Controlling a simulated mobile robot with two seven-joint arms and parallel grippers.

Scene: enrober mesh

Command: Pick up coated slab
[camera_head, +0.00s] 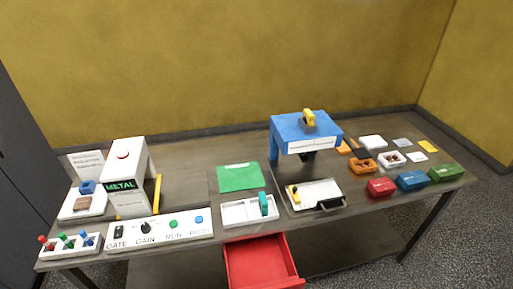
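A small brown block (82,204), which may be the coated slab, lies on a white tray (69,214) at the left end of the table. A blue block (87,187) sits just behind it on the same tray. I cannot tell from this view whether the brown block is coated. Other brown pieces (393,158) are in a small white dish at the right, too small to make out. Neither of my grippers shows.
A white arch marked METAL (124,172) stands right of the tray, behind a button panel (160,233). A blue machine (305,130) stands mid-right. A red drawer (262,262) is open at the front. Red, blue and green boxes (412,181) line the right front edge.

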